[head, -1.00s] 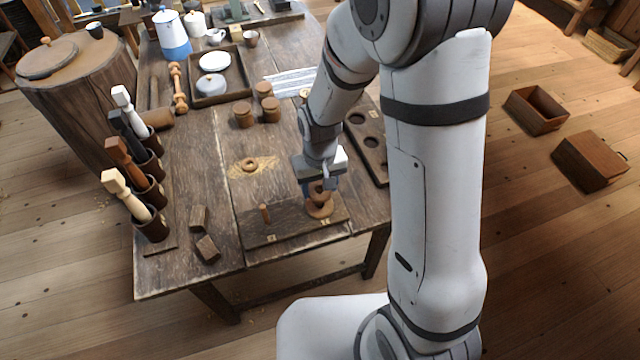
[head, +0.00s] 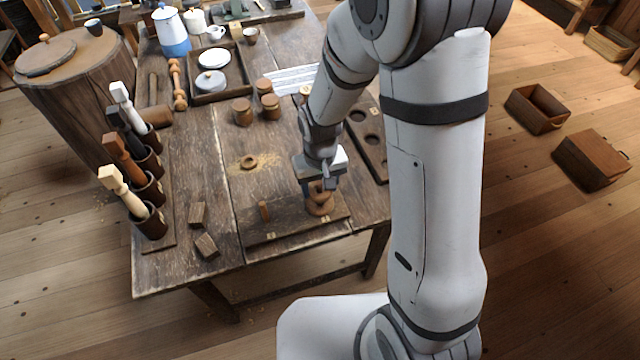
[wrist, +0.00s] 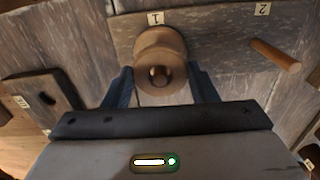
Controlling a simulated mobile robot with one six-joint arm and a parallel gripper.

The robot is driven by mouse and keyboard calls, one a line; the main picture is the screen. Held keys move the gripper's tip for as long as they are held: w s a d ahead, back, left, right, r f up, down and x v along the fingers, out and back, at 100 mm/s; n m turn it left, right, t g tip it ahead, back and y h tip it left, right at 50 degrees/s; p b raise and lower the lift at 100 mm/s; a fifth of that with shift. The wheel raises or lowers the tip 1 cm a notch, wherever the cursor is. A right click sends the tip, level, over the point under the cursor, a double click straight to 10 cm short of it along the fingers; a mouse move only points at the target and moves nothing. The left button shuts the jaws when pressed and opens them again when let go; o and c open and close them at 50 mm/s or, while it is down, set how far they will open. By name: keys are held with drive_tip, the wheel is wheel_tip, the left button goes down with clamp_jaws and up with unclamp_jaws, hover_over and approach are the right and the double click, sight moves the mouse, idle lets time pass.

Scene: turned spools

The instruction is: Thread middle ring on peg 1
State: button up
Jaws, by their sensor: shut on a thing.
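My gripper (head: 321,184) is shut on a brown wooden middle ring (wrist: 158,92), with one blue-grey finger on each side in the wrist view. The ring is over peg 1, and a round wooden peg end (wrist: 159,74) shows inside its hole. Just below it, a wider ring (head: 320,207) lies on the peg board (head: 285,228); it also shows in the wrist view (wrist: 160,38). How far the held ring is down the peg is hard to tell. Peg 2 (head: 264,210) stands bare on the left of the board; it also shows in the wrist view (wrist: 275,55).
A small ring (head: 249,161) lies on sawdust behind the board. Two wooden blocks (head: 206,246) lie to the left. Turned spindles stand in cups (head: 152,222) along the left edge. A board with round recesses (head: 371,144) is at the right, partly behind my arm.

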drive_tip(key=o, duration=1)
drive_tip(key=shift+o, duration=0.7)
drive_tip(key=o, duration=0.4)
drive_tip(key=shift+r, duration=0.1)
wheel_tip(320, 180, up, 10)
drive_tip(key=p, duration=0.7)
